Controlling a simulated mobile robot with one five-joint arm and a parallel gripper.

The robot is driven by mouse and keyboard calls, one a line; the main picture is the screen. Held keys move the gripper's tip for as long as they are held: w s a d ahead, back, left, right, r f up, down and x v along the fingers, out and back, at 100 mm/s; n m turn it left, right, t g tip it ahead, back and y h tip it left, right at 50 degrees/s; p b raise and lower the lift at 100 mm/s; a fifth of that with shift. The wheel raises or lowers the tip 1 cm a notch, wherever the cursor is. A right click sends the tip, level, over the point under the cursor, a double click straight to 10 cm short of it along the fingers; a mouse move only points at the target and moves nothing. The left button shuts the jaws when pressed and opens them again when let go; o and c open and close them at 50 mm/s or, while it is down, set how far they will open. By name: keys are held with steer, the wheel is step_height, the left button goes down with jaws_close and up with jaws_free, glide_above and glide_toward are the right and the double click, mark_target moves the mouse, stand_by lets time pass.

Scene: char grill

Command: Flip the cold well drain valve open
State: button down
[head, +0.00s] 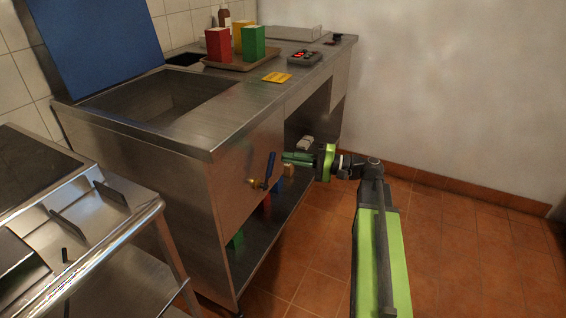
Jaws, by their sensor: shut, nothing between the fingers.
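The drain valve has a brass body (254,183) on the front panel of the steel cold well unit. Its blue lever handle (270,168) stands nearly upright, tilted slightly to the right at the top. My gripper (284,158) reaches in from the right at about the height of the handle's upper part. Its green fingers are shut and empty and point left. The fingertips look very close to the handle; I cannot tell if they touch it. The open cold well basin (160,100) is in the counter above.
A tray (238,64) with red, yellow and green boxes stands on the counter. Several coloured items sit on the lower shelf (262,232) behind the valve. A steel cart (130,215) stands at the left. The tiled floor at the right is clear.

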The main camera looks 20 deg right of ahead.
steer(key=v, duration=0.8)
steer(key=shift+s+d, duration=0.25)
steer(key=shift+s, duration=0.1)
steer(key=s+a+r+n+g+h+p, duration=0.15)
steer(key=a+g+h+p, duration=0.25)
steer(key=a+p, duration=0.55)
steer(key=s+a+r+n+g+h+p, duration=0.1)
steer(key=a+r+n+g+h+p, duration=0.15)
steer(key=a+p, duration=0.7)
steer(key=s+d+r+n+g+h+p, duration=0.2)
steer(key=r+h+p, duration=0.7)
steer(key=p, duration=0.9)
steer(key=shift+s+d+n+g, duration=0.35)
steer(key=shift+s+d+n, duration=0.15)
steer(key=shift+s, duration=0.65)
